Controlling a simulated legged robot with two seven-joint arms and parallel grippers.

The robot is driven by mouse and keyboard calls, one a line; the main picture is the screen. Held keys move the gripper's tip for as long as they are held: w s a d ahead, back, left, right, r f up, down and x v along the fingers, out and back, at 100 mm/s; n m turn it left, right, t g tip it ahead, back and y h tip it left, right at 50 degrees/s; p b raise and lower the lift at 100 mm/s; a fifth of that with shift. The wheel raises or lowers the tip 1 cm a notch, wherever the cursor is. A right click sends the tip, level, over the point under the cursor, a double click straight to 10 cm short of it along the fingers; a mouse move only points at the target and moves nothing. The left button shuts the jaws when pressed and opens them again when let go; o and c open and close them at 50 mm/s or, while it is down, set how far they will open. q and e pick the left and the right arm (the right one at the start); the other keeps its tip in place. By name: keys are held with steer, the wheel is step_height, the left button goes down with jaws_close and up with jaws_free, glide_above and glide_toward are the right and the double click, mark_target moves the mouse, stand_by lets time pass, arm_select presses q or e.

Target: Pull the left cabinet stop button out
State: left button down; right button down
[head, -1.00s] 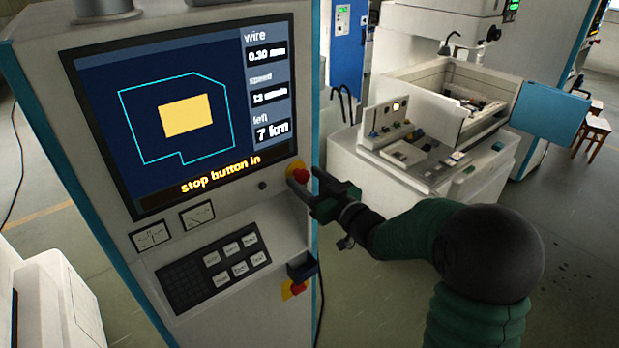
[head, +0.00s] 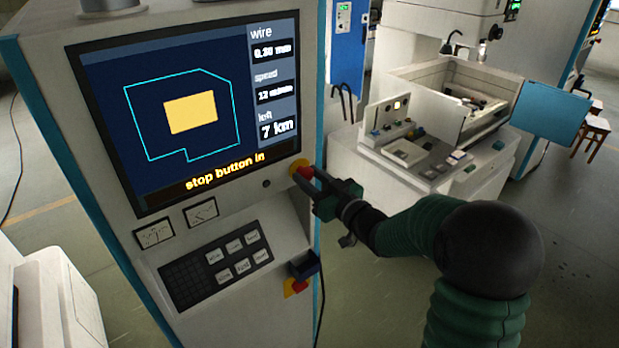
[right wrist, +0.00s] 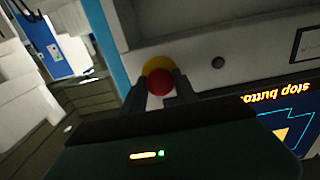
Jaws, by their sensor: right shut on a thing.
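The left cabinet (head: 215,222) stands in front of me with a lit screen (head: 190,110) that reads "stop button in". Its red stop button (head: 304,172) with a yellow collar sits at the panel's right edge, just below the screen's lower right corner. My right gripper (head: 306,180) is shut on the stop button, partly covering it in the head view. In the right wrist view the two dark fingers lie on either side of the red button (right wrist: 160,82), with the yellow collar behind it. My left gripper is not in view.
A second red and yellow button (head: 296,286) sits lower on the cabinet, beside a small dark box (head: 304,265). A keypad (head: 215,265) and two dials are on the panel. Another machine (head: 430,140) stands at right, with open floor between.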

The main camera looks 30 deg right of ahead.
steer(key=shift+s+f, duration=0.1)
steer(key=shift+f, duration=0.15)
stand_by(0.5)
steer(key=shift+s+f, duration=0.1)
steer(key=shift+s, duration=0.4)
steer(key=shift+w, duration=0.15)
steer(key=c, duration=1.3)
jaws_free()
steer(key=shift+c, duration=0.2)
steer(key=shift+o, duration=2)
steer(key=shift+s+d+r, duration=0.15)
steer(key=shift+s+r, duration=0.05)
steer(key=shift+s, duration=0.1)
